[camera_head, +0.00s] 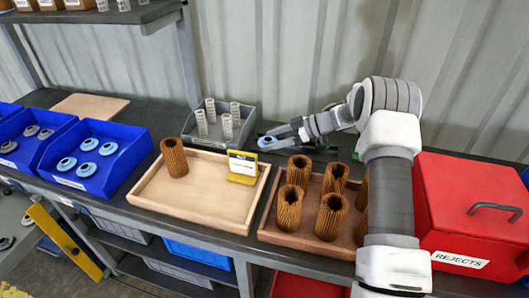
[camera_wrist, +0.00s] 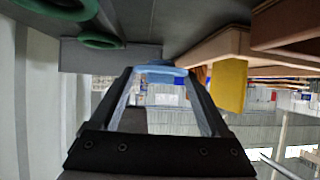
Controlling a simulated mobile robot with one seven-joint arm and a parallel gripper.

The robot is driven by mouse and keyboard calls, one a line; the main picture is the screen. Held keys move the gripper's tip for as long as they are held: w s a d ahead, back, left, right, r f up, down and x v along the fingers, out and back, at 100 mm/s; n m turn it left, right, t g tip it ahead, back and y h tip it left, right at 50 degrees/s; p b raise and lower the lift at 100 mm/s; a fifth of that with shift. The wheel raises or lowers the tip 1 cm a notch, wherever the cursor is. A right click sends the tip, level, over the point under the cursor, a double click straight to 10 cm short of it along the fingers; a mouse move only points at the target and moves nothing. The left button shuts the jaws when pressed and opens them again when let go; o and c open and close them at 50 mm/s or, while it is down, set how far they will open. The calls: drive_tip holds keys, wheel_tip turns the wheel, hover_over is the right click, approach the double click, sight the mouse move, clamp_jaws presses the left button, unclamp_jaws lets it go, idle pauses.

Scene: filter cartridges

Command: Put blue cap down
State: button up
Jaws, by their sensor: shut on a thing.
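My gripper (camera_head: 274,138) is at the end of my arm, stretched to the left over the back of the bench. It is shut on a light blue cap (camera_head: 267,143). In the wrist view the blue cap (camera_wrist: 158,68) lies across the tips of my gripper (camera_wrist: 160,76), and part of it is hidden. The cap is behind the yellow sign and right of the grey bin. I cannot tell whether it touches the bench. More blue caps (camera_head: 88,144) lie in a blue bin at the left.
A wooden tray (camera_head: 222,213) holds one brown pleated cartridge (camera_head: 174,157) and a yellow sign (camera_head: 243,167). A brown tray (camera_head: 270,234) at its right holds several cartridges. A grey bin (camera_head: 193,141) holds clear tubes. A red rejects box (camera_head: 468,205) stands at the right.

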sight(272, 157)
drive_tip(key=shift+f+b, duration=0.35)
drive_tip(key=shift+f, duration=1.9)
drive_tip(key=shift+f, duration=0.2)
drive_tip(key=o, duration=1)
drive_tip(key=shift+o, duration=0.2)
drive_tip(key=shift+r, duration=0.15)
